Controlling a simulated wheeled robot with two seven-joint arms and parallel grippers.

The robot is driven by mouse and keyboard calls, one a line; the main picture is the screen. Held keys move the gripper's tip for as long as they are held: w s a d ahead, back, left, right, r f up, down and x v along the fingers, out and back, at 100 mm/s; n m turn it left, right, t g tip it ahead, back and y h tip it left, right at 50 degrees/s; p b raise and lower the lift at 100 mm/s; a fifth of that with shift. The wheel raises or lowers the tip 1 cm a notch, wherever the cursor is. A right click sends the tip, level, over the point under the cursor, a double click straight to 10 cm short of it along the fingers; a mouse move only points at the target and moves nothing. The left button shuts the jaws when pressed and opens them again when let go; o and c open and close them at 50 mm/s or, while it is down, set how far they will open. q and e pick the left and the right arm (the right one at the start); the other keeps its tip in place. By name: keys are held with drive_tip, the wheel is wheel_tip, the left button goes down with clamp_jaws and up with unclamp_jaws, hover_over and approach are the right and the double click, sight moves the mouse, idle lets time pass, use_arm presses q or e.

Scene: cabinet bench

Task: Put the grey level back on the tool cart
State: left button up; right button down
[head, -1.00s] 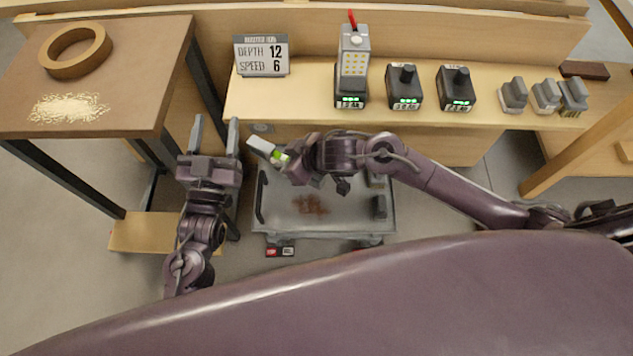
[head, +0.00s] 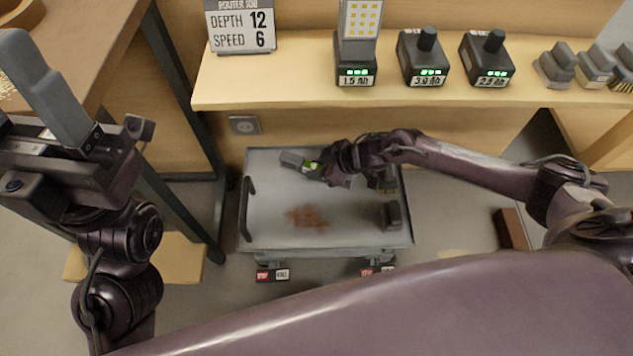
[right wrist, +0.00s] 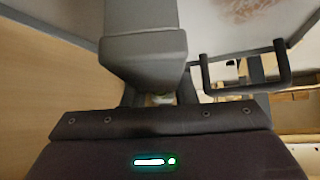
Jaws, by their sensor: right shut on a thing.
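The grey level (head: 292,158) is a small grey block with a bright green spot, above the upper left part of the tool cart (head: 345,225). My right gripper (head: 318,166) reaches in from the right and is shut on it. In the right wrist view the level (right wrist: 145,60) stands out beyond the gripper's palm, and the fingers are mostly hidden. I cannot tell whether the level touches the cart top. My left gripper (head: 25,85) is at the left edge, partly cut off, open and empty with its fingers apart.
The cart top has a brown stain (head: 307,216), a dark block (head: 392,215) at the right and a black handle (head: 246,208) at the left. A table leg (head: 180,180) stands left of the cart. The cart's front middle is clear.

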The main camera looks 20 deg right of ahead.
sight(317, 185)
wheel_tip(317, 185, down, 5)
drive_tip(key=shift+b, duration=1.1)
drive_tip(key=shift+f, duration=0.15)
drive_tip(key=c, duration=1.6)
unclamp_jaws()
drive_tip(key=shift+f, duration=0.1)
drive_tip(key=o, duration=0.4)
drive_tip(key=shift+o, duration=0.2)
